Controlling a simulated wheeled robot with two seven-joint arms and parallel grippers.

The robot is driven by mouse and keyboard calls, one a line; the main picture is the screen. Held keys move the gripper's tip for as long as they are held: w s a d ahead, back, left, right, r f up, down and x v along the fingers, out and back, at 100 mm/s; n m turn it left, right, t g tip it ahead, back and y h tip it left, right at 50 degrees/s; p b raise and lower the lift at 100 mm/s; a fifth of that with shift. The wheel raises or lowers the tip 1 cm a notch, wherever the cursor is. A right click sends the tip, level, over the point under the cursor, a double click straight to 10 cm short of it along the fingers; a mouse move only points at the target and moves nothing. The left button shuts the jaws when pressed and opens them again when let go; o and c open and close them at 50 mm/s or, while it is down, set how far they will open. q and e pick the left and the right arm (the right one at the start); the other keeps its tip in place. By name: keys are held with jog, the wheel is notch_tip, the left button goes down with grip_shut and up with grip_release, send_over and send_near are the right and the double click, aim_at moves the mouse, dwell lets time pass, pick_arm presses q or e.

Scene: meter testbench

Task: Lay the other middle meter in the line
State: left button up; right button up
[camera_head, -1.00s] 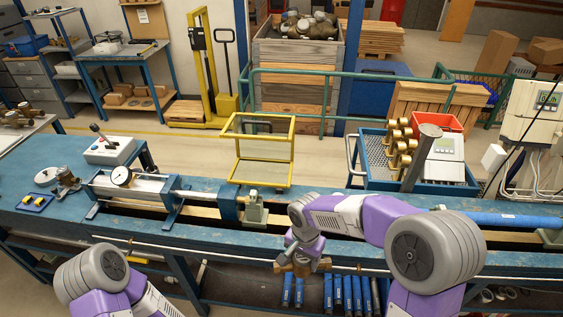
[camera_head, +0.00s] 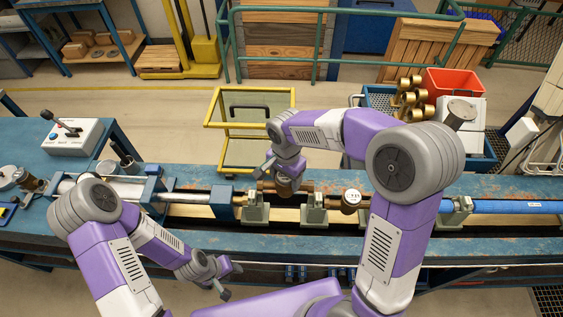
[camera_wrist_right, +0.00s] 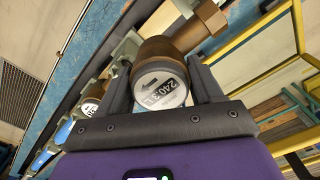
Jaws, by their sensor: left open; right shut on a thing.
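My right gripper (camera_head: 283,182) is shut on a brass meter (camera_head: 286,187) and holds it at the test line, between two grey-green supports (camera_head: 255,208) (camera_head: 313,208). In the right wrist view the fingers clasp this meter (camera_wrist_right: 160,85), its white dial facing the camera. Whether it rests on the supports is unclear. Another brass meter (camera_head: 351,202) with a white dial is in the line to the right; it also shows in the right wrist view (camera_wrist_right: 90,106). My left gripper (camera_head: 224,277) is open and empty in front of the bench.
A blue pipe (camera_head: 515,206) continues the line at right, and a blue clamp block (camera_head: 222,203) stands at left. A yellow-framed cart (camera_head: 240,155) stands behind the bench. A blue cart holds brass parts (camera_head: 408,98) and a red bin (camera_head: 455,84).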

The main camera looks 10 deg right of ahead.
jog(key=shift+s+f+b, duration=0.25)
jog(key=shift+f+b, duration=0.15)
jog(key=shift+f, duration=0.05)
jog(key=shift+f+b, duration=1.65)
jog(key=shift+f, duration=0.7)
jog(key=shift+a+f, duration=0.1)
jog(key=shift+f+b, duration=0.2)
jog(key=shift+b, duration=0.25)
jog(key=shift+f+b, duration=1.15)
jog(key=shift+f, duration=0.25)
